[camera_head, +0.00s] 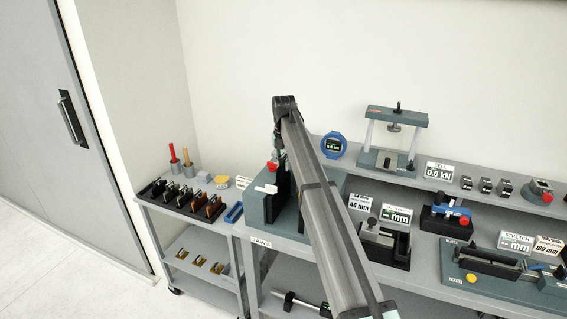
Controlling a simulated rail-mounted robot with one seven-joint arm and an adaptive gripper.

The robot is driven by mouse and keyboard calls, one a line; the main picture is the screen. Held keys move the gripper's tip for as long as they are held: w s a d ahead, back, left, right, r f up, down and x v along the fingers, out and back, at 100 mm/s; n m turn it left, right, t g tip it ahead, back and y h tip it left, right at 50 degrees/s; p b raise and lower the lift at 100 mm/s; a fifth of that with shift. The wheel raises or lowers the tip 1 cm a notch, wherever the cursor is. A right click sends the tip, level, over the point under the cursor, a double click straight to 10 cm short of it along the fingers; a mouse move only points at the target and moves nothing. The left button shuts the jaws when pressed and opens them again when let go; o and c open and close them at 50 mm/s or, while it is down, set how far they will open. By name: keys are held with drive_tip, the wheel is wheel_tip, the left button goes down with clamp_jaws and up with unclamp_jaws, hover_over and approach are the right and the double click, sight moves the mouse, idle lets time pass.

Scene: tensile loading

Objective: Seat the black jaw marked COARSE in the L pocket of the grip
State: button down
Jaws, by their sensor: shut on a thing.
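My arm reaches up from the bottom centre, and its wrist is above the left end of the bench. My gripper (278,148) points down over a blue-grey grip block (257,208) with a white label and a red knob (272,166). It is shut on a small dark thing, apparently the black jaw, mostly hidden by the arm and the block. I cannot read its mark or tell whether it touches the grip. The pocket letters are not legible. A rack (168,206) of several black and brown jaws stands on the side cart at left.
The side cart (200,224) also holds red- and yellow-handled tools (180,160) and a blue tray (233,213). A press frame (397,112), a round blue gauge (334,145), display signs and fixtures (383,243) crowd the bench to the right of the arm.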

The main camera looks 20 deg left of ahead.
sight(284, 174)
drive_tip(key=shift+f+b, duration=0.6)
drive_tip(key=shift+f, duration=1.85)
drive_tip(key=c, duration=1)
unclamp_jaws()
wheel_tip(284, 174, up, 12)
drive_tip(key=shift+r, duration=0.1)
